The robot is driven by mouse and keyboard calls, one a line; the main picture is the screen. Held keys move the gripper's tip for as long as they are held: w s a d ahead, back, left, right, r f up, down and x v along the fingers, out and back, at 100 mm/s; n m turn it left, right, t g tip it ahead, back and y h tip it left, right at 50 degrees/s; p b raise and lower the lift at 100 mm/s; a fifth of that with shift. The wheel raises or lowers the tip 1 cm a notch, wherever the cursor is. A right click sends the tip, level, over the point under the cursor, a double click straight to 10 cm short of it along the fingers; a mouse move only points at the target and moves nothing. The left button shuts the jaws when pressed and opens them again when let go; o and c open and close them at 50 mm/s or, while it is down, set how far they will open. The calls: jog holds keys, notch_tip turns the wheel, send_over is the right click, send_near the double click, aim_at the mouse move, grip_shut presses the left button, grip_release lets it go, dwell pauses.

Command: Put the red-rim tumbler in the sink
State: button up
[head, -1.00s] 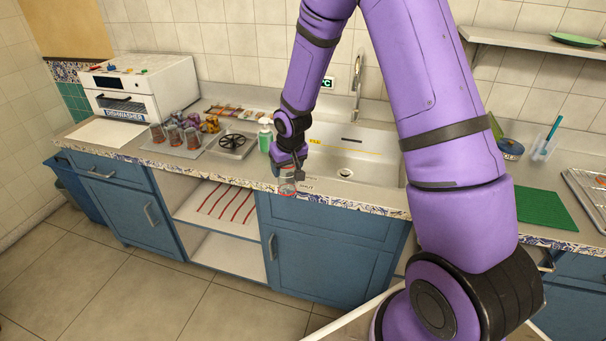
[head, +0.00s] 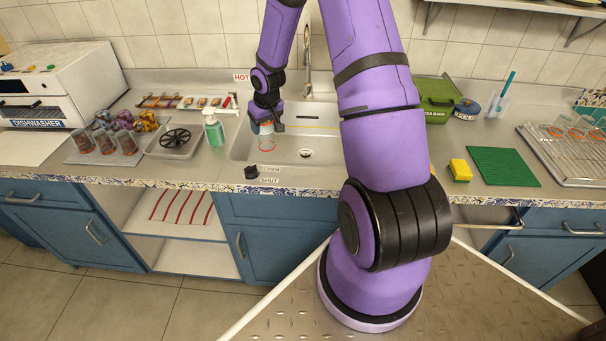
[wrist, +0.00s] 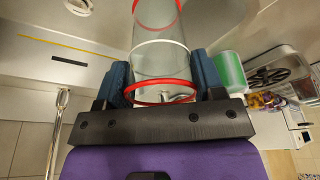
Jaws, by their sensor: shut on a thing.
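The red-rim tumbler (head: 266,142) is clear glass with red bands. My gripper (head: 266,124) is shut on it and holds it upright over the left part of the sink (head: 325,165). In the wrist view the tumbler (wrist: 160,62) sits between the two blue finger pads of my gripper (wrist: 163,85), with a red ring near the palm and another at the far end. I cannot tell whether the tumbler's lower end touches the sink floor.
A green soap bottle (head: 214,132) stands left of the sink, beside a grey tray with a black wheel-like part (head: 175,139). Several other tumblers (head: 104,141) stand on a mat further left. The faucet (head: 308,65) rises behind the sink. A small black object (head: 251,172) sits at its front edge.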

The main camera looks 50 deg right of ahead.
jog(key=s+d+f+m, duration=0.1)
jog(key=s+d, duration=0.2)
jog(key=d, duration=0.3)
jog(key=s+d+f, duration=0.2)
jog(key=d, duration=0.5)
jog(key=shift+m, duration=0.3)
jog(key=shift+s+d+f, duration=0.35)
jog(key=shift+d+f, duration=0.15)
jog(key=shift+f, duration=2.1)
jog(key=shift+s+d+f, duration=0.3)
jog(key=shift+d+f, duration=0.2)
jog(key=shift+f, duration=2.15)
jog(key=shift+s+d+f, duration=0.35)
jog(key=shift+d+f, duration=0.15)
jog(key=shift+f, duration=2.1)
jog(key=shift+f, duration=0.15)
jog(key=o, duration=0.9)
jog(key=shift+o, duration=0.2)
